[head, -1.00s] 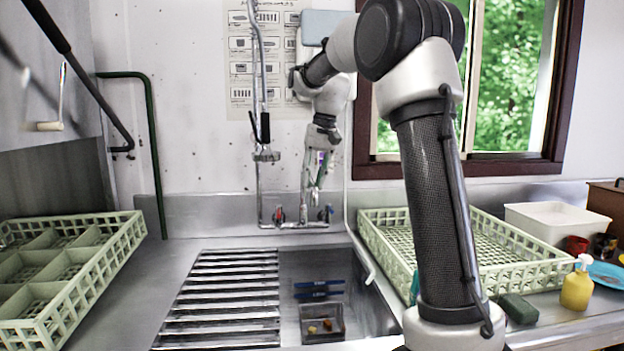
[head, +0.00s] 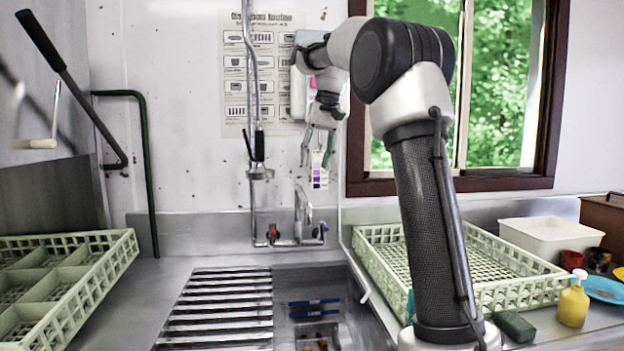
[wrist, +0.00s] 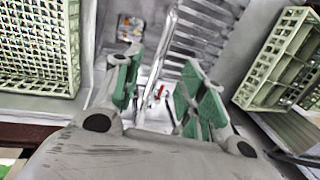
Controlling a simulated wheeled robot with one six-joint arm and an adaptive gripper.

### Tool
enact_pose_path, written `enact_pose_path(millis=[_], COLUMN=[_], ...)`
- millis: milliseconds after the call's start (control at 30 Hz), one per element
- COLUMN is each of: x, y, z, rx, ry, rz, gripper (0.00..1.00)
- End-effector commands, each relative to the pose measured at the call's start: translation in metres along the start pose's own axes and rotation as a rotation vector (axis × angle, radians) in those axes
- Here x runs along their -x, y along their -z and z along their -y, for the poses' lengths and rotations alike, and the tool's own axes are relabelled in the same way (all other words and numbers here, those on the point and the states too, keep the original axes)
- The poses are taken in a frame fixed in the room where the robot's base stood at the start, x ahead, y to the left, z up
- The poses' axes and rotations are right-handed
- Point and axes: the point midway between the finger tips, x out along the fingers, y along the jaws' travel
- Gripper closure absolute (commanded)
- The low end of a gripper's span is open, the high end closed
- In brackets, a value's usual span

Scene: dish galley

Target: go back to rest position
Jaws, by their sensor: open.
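My gripper (head: 317,150) hangs in front of the back wall, above the faucet (head: 303,212) and well above the sink (head: 345,300). In the wrist view my gripper (wrist: 160,100) shows its two green-padded fingers spread apart with nothing held between them. Below the fingers, the wrist view shows the sink area and its slatted drainer (wrist: 205,30).
A pale green rack (head: 70,290) stands on the left counter and another rack (head: 480,262) on the right. A yellow soap bottle (head: 573,303), a dark green sponge (head: 514,326) and a white tub (head: 550,238) are at the right. A spray hose (head: 257,145) hangs left of my gripper.

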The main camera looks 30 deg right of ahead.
Motion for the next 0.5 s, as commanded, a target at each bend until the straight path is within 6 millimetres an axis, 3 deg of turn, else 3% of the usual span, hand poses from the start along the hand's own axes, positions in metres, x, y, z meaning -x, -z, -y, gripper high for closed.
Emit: enact_pose_path(millis=[200, 500], x=[0.017, 0.018], y=[0.0, 0.0], z=[-0.001, 0.0], rx=[-0.001, -0.001], ry=[0.0, 0.0], rz=[0.001, 0.0], gripper=[0.59, 0.59])
